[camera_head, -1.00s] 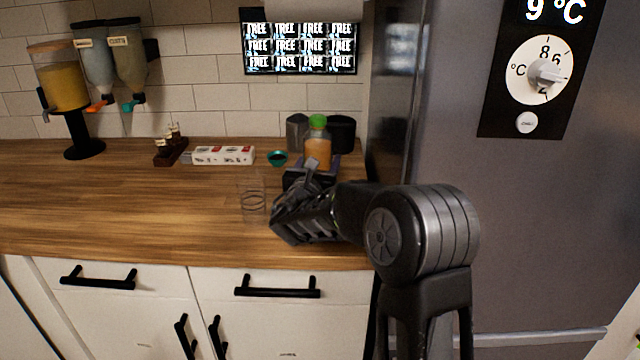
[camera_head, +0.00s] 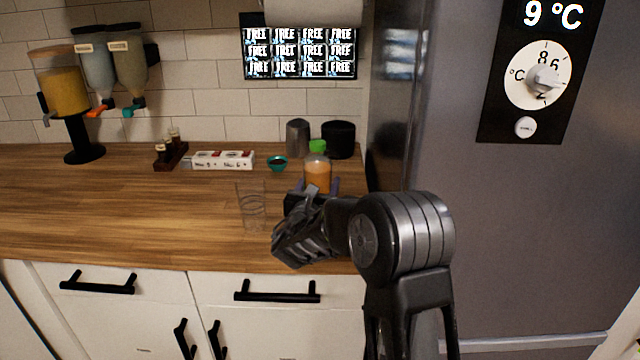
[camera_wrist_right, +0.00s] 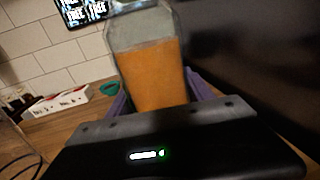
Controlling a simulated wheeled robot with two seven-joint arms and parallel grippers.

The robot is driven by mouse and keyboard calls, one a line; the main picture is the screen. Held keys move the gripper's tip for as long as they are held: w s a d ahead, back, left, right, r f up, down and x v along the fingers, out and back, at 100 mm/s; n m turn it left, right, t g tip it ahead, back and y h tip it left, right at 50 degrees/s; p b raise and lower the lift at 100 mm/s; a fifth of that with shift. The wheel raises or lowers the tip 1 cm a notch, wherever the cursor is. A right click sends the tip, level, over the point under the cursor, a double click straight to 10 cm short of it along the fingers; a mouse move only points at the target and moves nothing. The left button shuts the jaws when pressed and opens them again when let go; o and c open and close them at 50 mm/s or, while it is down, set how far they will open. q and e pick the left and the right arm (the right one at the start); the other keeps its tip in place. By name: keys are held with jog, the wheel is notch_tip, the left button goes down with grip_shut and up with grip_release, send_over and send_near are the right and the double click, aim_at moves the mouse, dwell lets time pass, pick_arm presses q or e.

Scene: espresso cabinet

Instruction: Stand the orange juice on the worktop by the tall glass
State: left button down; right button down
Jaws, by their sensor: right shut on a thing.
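The orange juice (camera_head: 318,174) is a clear bottle with orange liquid and a green cap, upright at the right end of the worktop (camera_head: 120,215). My right gripper (camera_head: 320,188) is shut on it. In the right wrist view the bottle (camera_wrist_right: 152,75) stands between the purple fingers. I cannot tell whether its base touches the worktop, since my gripper hides it. The tall glass (camera_head: 252,207) is clear and empty, on the worktop to the left of my right gripper. Part of the glass shows at the left edge of the right wrist view. My left gripper is not in view.
Behind the bottle stand a metal cup (camera_head: 298,138) and a black canister (camera_head: 338,139). A small teal bowl (camera_head: 277,164), a white power strip (camera_head: 222,160) and a rack of small bottles (camera_head: 171,152) lie further left. The fridge (camera_head: 480,220) bounds the right side. The left worktop is largely clear.

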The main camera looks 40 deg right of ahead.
jog(key=shift+c, duration=2)
grip_release()
jog(key=shift+f, duration=0.1)
jog(key=shift+s+a, duration=0.15)
jog(key=shift+a, duration=0.05)
jog(key=b+v, duration=0.1)
jog(key=v, duration=1)
jog(key=shift+s+a, duration=0.15)
jog(key=shift+s, duration=0.1)
